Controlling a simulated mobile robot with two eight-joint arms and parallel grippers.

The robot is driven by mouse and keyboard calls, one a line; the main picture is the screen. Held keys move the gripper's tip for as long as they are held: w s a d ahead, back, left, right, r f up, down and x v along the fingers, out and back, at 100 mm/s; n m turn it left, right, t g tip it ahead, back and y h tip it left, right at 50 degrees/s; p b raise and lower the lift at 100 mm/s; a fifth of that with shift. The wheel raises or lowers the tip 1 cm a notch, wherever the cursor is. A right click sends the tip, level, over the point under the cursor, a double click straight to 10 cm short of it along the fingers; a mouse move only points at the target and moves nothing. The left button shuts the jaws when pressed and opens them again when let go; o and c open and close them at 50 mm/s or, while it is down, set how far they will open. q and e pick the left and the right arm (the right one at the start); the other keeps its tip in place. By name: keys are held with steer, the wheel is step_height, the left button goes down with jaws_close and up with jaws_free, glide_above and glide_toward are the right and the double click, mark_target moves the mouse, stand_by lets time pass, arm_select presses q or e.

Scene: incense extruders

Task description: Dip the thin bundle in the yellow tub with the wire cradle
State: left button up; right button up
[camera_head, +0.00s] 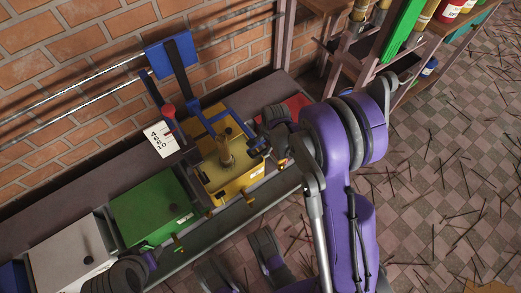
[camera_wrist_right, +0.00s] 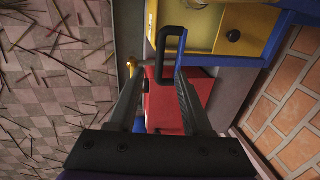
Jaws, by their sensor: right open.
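The wire cradle cannot be made out clearly. In the right wrist view, part of the yellow tub (camera_wrist_right: 205,25) shows at the top. My right gripper (camera_wrist_right: 160,78) is open, its tips close to a black loop handle (camera_wrist_right: 184,45); I cannot tell if they touch. A dark end of my left arm (camera_head: 128,272) shows at bottom left, its jaws unclear.
A red box (camera_wrist_right: 165,105) lies beyond my right fingers. A green tub (camera_head: 150,210) and a white tub (camera_head: 72,265) stand left of the yellow one. A marked white card (camera_head: 161,140) lies behind. A shelf (camera_head: 350,55) stands at upper right. Sticks litter the checkered floor (camera_head: 440,150).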

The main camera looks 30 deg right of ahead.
mark_target(262, 152)
steer(key=f, duration=0.2)
steer(key=w+f+b, duration=0.1)
steer(key=f, duration=0.2)
steer(key=f+b, duration=0.1)
steer(key=f, duration=0.1)
steer(key=shift+w+f, duration=0.3)
steer(key=shift+f, duration=0.05)
steer(key=shift+c, duration=0.2)
jaws_close()
steer(key=shift+r, duration=0.1)
stand_by(0.8)
